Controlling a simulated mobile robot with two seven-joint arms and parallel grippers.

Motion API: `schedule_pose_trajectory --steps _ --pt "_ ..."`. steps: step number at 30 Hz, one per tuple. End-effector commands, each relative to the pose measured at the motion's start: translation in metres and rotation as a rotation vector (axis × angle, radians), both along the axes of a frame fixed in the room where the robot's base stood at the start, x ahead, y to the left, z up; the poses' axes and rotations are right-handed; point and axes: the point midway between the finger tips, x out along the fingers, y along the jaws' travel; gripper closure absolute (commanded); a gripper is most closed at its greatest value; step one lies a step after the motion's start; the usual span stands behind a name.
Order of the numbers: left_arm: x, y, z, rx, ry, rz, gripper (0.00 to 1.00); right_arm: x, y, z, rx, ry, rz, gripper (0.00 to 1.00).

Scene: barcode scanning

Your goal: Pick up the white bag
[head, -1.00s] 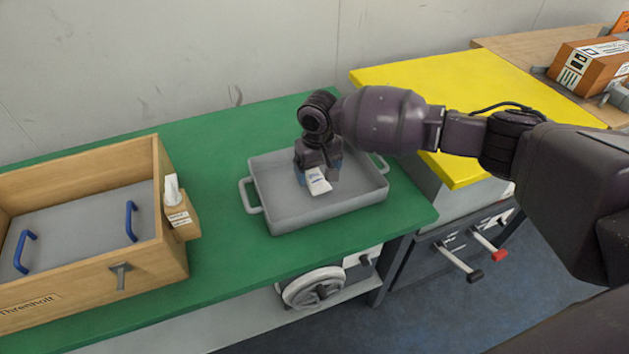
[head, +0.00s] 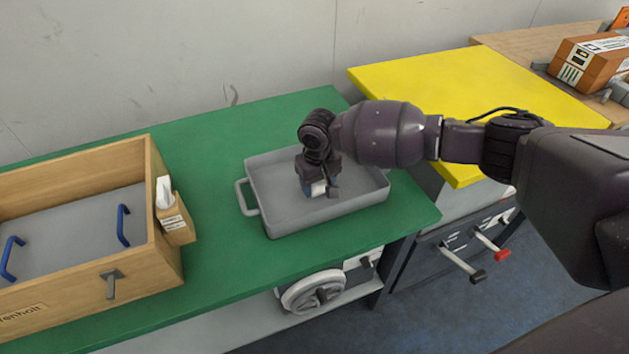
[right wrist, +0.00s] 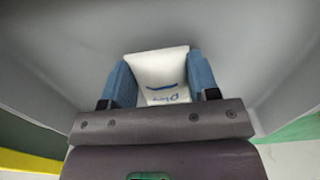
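The white bag (head: 319,188) is low in the grey tray (head: 281,228), mostly hidden by my right gripper (head: 319,189). In the right wrist view the bag (right wrist: 162,72) shows blue print and lies between the two blue fingers of the gripper (right wrist: 160,78). The fingers flank the bag closely on both sides. I cannot tell whether they press on it. My left gripper is not in view.
The tray stands on a green table (head: 225,255). To the left is a wooden box (head: 80,265) with blue handles inside and a small dispenser (head: 172,220) at its side. A yellow-topped unit (head: 440,85) stands to the right, under my right arm.

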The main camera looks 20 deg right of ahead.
Motion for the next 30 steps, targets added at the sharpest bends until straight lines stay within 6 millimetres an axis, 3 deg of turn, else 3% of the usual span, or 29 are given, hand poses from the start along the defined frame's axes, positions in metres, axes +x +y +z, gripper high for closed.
schedule_pose_trajectory --steps 3,10,14,20,30 --pt "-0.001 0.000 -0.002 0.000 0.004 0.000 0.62 0.000 0.000 0.000 0.000 0.000 0.000 0.69" --pt "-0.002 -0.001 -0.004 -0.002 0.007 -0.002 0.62 0.000 0.000 0.002 0.000 0.000 0.000 0.69" --pt "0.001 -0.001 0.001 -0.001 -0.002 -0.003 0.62 0.000 0.000 0.013 0.000 -0.003 0.000 0.69" --pt "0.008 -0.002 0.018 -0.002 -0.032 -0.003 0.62 0.002 0.001 0.054 0.002 -0.011 0.001 0.69" --pt "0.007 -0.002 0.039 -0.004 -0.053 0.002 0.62 0.001 0.000 0.142 0.001 -0.010 0.000 0.69"
